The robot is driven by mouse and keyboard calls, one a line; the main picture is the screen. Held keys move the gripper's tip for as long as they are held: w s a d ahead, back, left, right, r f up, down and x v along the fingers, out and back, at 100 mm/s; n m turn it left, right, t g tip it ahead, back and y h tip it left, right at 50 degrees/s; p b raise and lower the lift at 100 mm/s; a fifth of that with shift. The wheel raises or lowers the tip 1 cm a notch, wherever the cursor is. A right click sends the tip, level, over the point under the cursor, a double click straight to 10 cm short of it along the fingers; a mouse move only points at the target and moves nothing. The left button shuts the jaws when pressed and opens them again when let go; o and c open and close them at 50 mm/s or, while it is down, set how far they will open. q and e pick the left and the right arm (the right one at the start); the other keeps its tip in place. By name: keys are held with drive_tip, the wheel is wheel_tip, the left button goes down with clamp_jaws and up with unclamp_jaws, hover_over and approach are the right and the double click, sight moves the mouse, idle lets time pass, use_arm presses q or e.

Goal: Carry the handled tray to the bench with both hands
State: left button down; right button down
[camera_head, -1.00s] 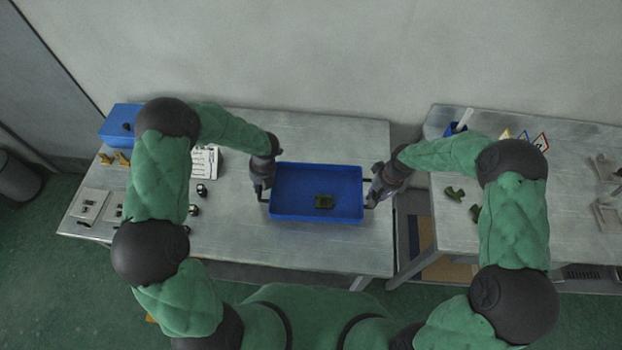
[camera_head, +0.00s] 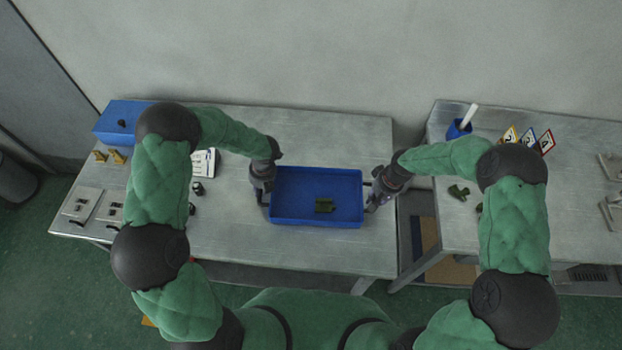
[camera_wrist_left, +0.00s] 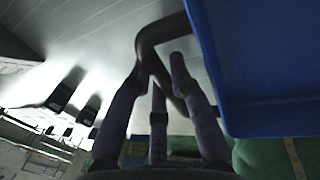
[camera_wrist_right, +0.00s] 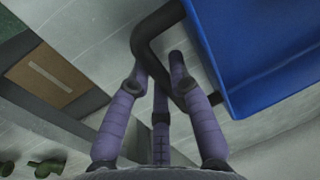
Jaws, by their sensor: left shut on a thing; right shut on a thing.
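My left gripper (camera_head: 264,194) is at the tray's left end, shut on the black handle, which shows in the left wrist view (camera_wrist_left: 150,38). My right gripper (camera_head: 374,200) is at the right end, shut on the other black handle, which shows in the right wrist view (camera_wrist_right: 150,30). The tray looks about level.
The left table (camera_head: 330,130) has a blue box (camera_head: 112,128), yellow parts (camera_head: 117,157), and switch plates (camera_head: 80,204). Across a gap, the right table (camera_head: 560,220) holds a blue cup (camera_head: 457,130), small signs (camera_head: 527,137) and green parts (camera_head: 458,192).

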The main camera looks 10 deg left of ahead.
use_arm(q)
drive_tip(key=shift+f, duration=0.3)
use_arm(e)
drive_tip(key=shift+f, duration=0.3)
use_arm(q)
drive_tip(key=c, duration=1.1)
unclamp_jaws()
drive_tip(key=shift+r, duration=0.1)
drive_tip(key=shift+c, duration=0.2)
use_arm(e)
drive_tip(key=c, duration=1.1)
unclamp_jaws()
drive_tip(key=shift+r, duration=0.1)
drive_tip(key=shift+c, duration=0.2)
use_arm(q)
drive_tip(key=shift+r, duration=0.1)
use_arm(e)
drive_tip(key=shift+r, duration=0.1)
